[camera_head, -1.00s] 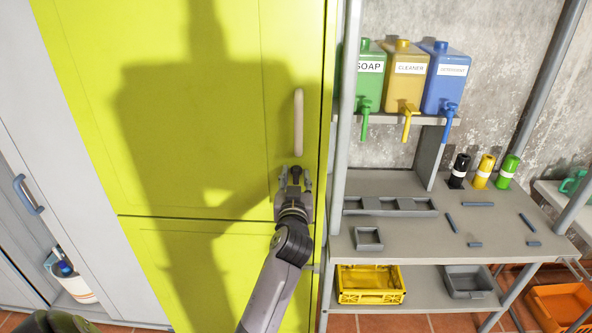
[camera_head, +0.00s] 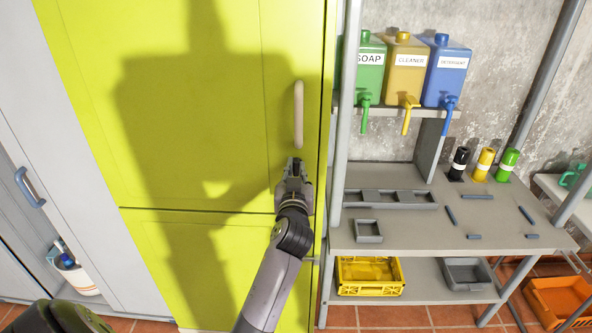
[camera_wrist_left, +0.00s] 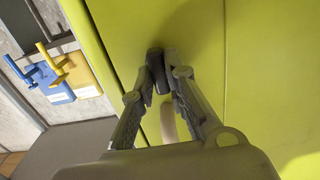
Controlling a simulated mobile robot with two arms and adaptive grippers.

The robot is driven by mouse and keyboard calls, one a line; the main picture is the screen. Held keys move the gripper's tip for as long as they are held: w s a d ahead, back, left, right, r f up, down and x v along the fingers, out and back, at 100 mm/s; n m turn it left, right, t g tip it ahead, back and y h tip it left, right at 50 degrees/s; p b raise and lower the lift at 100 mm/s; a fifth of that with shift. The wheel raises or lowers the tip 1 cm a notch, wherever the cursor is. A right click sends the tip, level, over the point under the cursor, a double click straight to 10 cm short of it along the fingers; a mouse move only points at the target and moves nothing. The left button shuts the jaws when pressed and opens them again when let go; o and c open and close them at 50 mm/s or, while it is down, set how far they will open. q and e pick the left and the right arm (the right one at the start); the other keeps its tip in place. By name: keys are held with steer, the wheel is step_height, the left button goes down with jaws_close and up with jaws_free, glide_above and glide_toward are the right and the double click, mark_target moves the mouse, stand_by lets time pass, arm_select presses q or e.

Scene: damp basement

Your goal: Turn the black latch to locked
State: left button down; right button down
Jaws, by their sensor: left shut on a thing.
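The black latch (camera_head: 296,166) is on the yellow-green cabinet door (camera_head: 190,100), just below its pale vertical handle (camera_head: 298,115). My left gripper (camera_head: 294,172) is at the latch, with its fingers closed on it. In the left wrist view the dark latch (camera_wrist_left: 156,68) shows between the two fingertips (camera_wrist_left: 162,72). The fingers hide part of the latch, and I cannot tell its exact angle. My right gripper is not in view.
To the right, a grey shelf (camera_head: 400,225) holds soap, cleaner and detergent dispensers (camera_head: 404,70), small bottles and trays. A yellow crate (camera_head: 369,289) is on its lower level. A grey locker (camera_head: 70,150) stands to the left. The shelf post is close beside my left arm.

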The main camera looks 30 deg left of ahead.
arm_select(q)
steer(key=shift+m, duration=0.3)
steer(key=shift+r+m, duration=0.1)
steer(key=shift+m, duration=0.4)
steer(key=m+p, duration=0.1)
steer(key=m, duration=0.3)
steer(key=shift+w+d, duration=0.1)
steer(key=m+p, duration=0.1)
steer(key=m, duration=0.3)
steer(key=m+p, duration=0.2)
steer(key=m, duration=0.3)
steer(key=shift+d, duration=0.1)
steer(key=shift+f+m+p, duration=0.25)
steer(key=shift+m+p, duration=0.4)
steer(key=shift+m, duration=1.05)
